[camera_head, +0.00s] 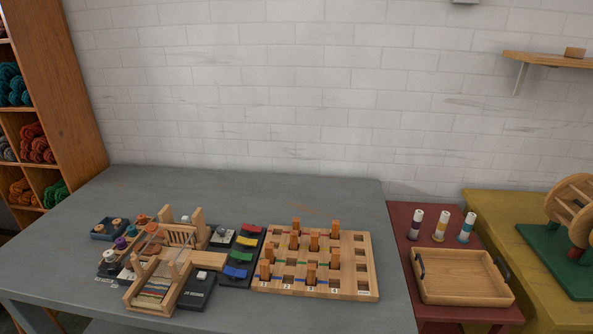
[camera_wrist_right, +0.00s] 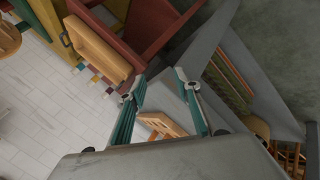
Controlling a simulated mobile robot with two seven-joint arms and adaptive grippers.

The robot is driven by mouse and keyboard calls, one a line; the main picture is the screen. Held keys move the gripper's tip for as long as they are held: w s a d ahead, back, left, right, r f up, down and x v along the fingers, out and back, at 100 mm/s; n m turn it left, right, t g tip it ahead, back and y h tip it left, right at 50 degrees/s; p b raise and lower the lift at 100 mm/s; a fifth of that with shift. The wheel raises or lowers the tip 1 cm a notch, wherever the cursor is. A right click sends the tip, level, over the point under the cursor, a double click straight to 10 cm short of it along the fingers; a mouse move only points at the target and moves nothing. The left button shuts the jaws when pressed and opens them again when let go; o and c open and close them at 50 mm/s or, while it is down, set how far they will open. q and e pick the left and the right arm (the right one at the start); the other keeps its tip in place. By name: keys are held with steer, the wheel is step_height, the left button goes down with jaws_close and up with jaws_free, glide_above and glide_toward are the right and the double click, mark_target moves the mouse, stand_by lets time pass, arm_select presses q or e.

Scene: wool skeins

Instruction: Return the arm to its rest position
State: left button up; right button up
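My right gripper (camera_wrist_right: 157,90) shows in the right wrist view, its two teal fingers spread apart with nothing held between them. Neither arm nor gripper appears in the head view, and my left gripper is in no view. In the right wrist view the grey table (camera_wrist_right: 168,103) lies beyond the fingers, and part of a wooden board (camera_wrist_right: 163,124) shows between them, farther off. The gripper looks apart from everything around it.
On the grey table (camera_head: 330,200) stand a wooden slotted board (camera_head: 366,270) with upright blocks, a small loom (camera_head: 150,290) and coloured pieces. A wooden tray (camera_head: 460,275) and three spools (camera_head: 440,226) stand on the red table (camera_head: 398,222). The table's back is clear.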

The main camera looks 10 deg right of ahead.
steer(key=a+f+m+t+y+b, duration=0.1)
steer(key=a+f+y+b, duration=0.2)
steer(key=a+f, duration=0.4)
steer(key=a+f+m+t+y+b, duration=0.1)
steer(key=a+f+y+b, duration=0.1)
steer(key=a+f, duration=0.6)
steer(key=shift+f+m+t+y+b, duration=0.4)
steer(key=shift+f+y, duration=0.5)
steer(key=shift+f, duration=1.5)
